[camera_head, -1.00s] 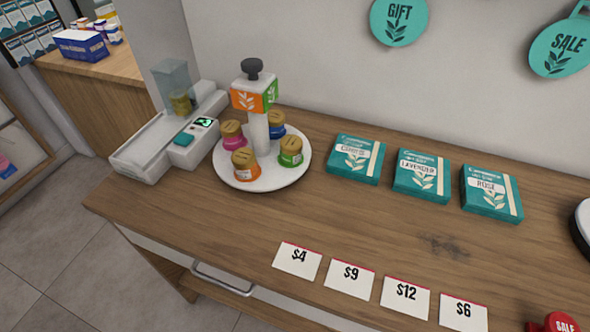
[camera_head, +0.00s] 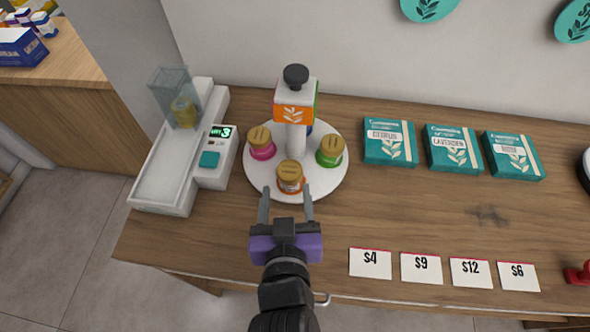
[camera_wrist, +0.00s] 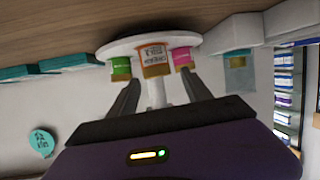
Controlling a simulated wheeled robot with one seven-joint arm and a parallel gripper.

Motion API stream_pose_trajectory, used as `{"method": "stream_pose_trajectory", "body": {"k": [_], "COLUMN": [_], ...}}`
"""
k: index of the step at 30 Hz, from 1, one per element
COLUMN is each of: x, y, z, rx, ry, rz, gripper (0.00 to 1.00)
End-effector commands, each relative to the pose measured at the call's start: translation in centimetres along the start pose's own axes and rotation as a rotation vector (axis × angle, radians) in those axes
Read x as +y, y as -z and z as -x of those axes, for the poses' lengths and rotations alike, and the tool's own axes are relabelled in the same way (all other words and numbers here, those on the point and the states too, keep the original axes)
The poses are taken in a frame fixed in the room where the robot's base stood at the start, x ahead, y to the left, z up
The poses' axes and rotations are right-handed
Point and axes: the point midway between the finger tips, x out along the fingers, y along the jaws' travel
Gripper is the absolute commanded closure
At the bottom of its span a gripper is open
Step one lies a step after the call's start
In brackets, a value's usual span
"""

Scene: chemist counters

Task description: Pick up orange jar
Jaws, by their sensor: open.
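The orange jar (camera_head: 290,178) with a gold lid stands upright at the front of a round white turntable (camera_head: 258,190). In the wrist view the orange jar (camera_wrist: 153,60) shows near the top, between the fingers. My gripper (camera_head: 286,200) is open and empty, its fingers pointing at the orange jar from the front edge of the turntable. A pink jar (camera_head: 262,150) is to the left of the orange jar and a green jar (camera_head: 329,157) to the right. A blue jar (camera_head: 309,127) is mostly hidden behind the centre post.
The turntable's post (camera_head: 296,100) rises behind the orange jar. A white machine (camera_head: 165,170) stands to the left. Teal boxes (camera_head: 390,143) sit at the back right, price cards (camera_head: 370,263) along the front.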

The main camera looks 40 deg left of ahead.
Motion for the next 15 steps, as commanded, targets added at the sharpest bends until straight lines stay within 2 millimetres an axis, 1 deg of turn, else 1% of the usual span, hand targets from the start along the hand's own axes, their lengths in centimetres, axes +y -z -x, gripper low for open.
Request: {"method": "stream_pose_trajectory", "body": {"k": [3, 5, 15], "x": [0.5, 0.7, 0.7], "y": [-1.2, -1.5, -1.4], "z": [-0.4, -0.8, -4.2], "rx": [-0.053, -0.064, -0.066], "ry": [-0.030, -0.035, -0.036], "rz": [-0.016, -0.020, -0.021], "gripper": [0.42, 0.42, 0.42]}}
